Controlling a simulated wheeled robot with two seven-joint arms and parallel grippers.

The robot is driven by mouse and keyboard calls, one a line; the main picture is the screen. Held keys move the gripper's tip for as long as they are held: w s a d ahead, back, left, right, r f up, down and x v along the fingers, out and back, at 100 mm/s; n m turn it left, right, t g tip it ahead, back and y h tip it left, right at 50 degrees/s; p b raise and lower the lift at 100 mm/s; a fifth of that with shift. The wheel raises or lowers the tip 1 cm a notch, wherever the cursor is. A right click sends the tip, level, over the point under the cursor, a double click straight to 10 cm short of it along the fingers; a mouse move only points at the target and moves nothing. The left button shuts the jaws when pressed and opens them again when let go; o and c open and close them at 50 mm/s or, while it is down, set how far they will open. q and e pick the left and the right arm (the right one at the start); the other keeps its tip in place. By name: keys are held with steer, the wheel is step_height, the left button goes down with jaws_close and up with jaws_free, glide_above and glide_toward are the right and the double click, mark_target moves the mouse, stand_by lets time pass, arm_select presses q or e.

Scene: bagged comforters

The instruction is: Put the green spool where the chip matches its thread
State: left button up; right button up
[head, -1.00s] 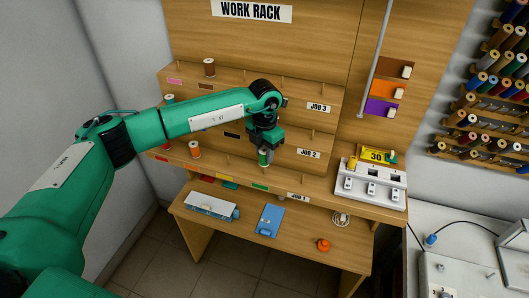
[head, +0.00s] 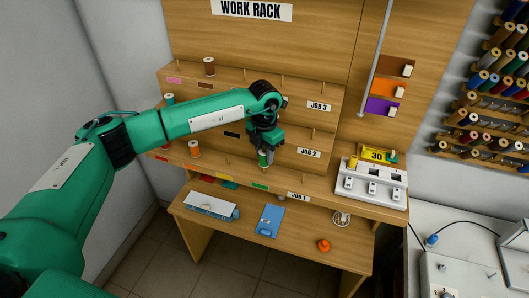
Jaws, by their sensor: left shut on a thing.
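My left gripper (head: 264,148) is shut on the green spool (head: 263,160) and points down over the lowest tier of the work rack, the JOB 1 row. The spool is upright. Just below it on that tier's front edge is a green chip (head: 260,186). Whether the spool touches the shelf or a peg I cannot tell. An orange spool (head: 194,149) stands on the same tier at the left, a brown spool (head: 209,67) on the top tier, and a teal-green spool (head: 169,100) on the middle tier, partly behind my arm. My right gripper is not in view.
Colored chips and bare pegs line the tiers.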

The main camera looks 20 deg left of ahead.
mark_target(264, 161)
arm_select(q)
steer(key=shift+f+b, duration=0.45)
steer(key=shift+f, duration=0.15)
steer(key=shift+f+b, duration=0.3)
steer(key=shift+f, duration=0.05)
stand_by(0.3)
steer(key=shift+f+b, duration=0.5)
steer(key=shift+f, duration=0.15)
steer(key=o, duration=1.7)
steer(key=shift+c, duration=0.2)
steer(key=shift+r+p, duration=0.4)
steer(key=shift+r, duration=0.6)
steer(key=shift+r+p, duration=0.85)
steer(key=shift+r, duration=1.7)
